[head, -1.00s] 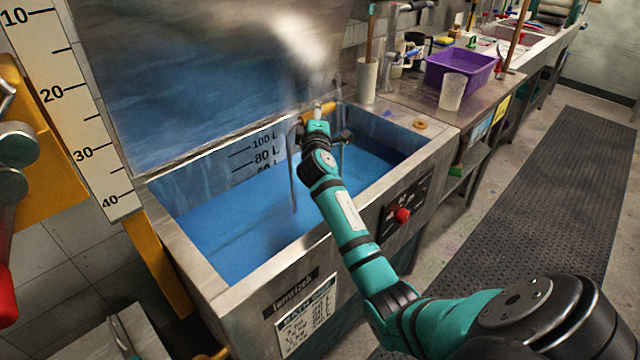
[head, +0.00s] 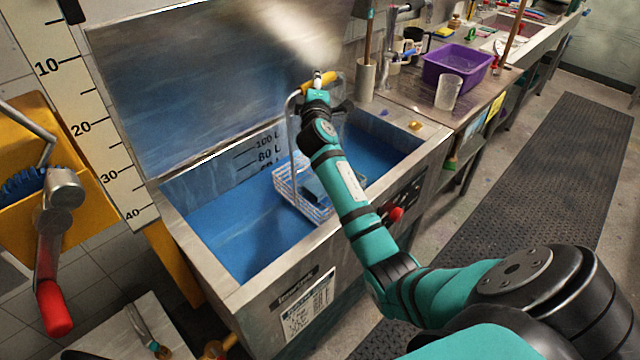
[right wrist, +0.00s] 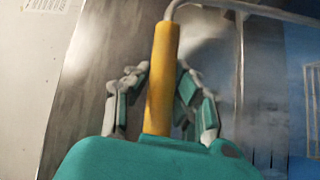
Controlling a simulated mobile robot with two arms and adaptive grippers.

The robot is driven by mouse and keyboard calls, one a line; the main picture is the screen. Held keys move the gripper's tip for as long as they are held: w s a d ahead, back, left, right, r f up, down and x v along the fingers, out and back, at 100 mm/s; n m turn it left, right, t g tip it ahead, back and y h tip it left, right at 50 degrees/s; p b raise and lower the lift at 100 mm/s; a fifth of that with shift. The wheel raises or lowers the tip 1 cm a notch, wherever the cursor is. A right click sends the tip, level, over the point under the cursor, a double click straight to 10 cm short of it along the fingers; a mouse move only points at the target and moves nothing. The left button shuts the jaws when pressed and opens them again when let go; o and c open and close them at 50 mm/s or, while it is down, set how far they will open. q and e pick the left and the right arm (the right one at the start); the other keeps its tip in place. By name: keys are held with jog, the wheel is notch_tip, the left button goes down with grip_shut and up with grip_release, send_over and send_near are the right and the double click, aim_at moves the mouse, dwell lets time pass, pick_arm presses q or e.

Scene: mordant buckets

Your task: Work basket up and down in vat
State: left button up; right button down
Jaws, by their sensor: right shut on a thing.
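The wire basket (head: 305,187) shows in the head view, partly behind my right arm, at the level of the blue liquid in the steel vat (head: 232,292). Its tall frame rises to a yellow handle (head: 318,82). My right gripper (head: 321,90) is shut on this handle above the vat. In the right wrist view the yellow handle (right wrist: 161,75) stands between the gripper fingers, with the wire frame bending off its top end. How much of the basket is under the liquid is hard to tell. My left gripper is not in view.
The vat's raised lid (head: 200,85) stands behind it. A measuring scale (head: 95,130) and a yellow unit with a red-handled crank (head: 52,305) are at the left. A purple tub (head: 457,70) and a beaker (head: 448,93) stand on the right counter.

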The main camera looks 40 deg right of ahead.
jog(key=shift+r, duration=0.1)
dwell(0.4)
notch_tip(320, 180, up, 20)
jog(key=p, duration=1.5)
jog(key=shift+f, duration=0.25)
dwell(2.6)
